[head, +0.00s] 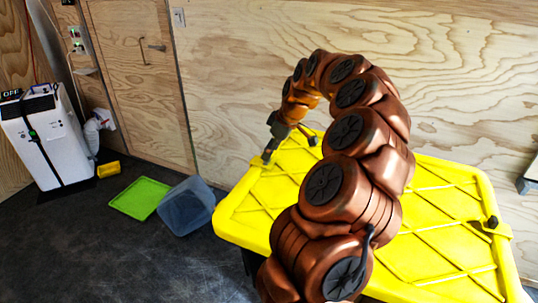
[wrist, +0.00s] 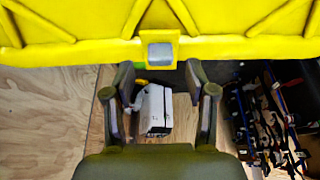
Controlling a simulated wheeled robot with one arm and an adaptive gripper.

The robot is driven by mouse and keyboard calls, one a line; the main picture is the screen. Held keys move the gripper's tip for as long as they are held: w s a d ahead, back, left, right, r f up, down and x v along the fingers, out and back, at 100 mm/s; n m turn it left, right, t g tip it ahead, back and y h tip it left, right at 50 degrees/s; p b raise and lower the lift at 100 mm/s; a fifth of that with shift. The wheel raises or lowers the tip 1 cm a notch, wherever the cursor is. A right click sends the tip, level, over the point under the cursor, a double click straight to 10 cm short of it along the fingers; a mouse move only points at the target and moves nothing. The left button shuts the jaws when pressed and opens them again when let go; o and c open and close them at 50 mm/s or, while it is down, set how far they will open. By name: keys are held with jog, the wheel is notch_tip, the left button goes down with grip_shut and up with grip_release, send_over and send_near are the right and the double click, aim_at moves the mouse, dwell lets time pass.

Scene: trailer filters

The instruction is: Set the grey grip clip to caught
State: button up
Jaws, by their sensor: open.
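The grey grip clip (wrist: 161,53) is a small grey block in a yellow frame on the edge of the yellow lid (wrist: 95,22) in the wrist view. I cannot tell whether it is caught or loose. My gripper (wrist: 158,80) is open and empty, its two dark fingers spread either side of the clip's line and apart from it in the picture. In the head view my gripper (head: 288,146) is at the far left end of the yellow lid (head: 440,190), and I cannot make out the grey clip there.
A dark clip (head: 491,224) sits on the lid's right edge. On the floor at left are a clear bin (head: 187,207), a green tray (head: 140,197), a yellow cylinder (head: 109,169) and a white appliance (head: 43,137). Plywood walls stand behind the lid.

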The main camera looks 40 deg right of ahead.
jog(key=v, duration=0.9)
dwell(0.5)
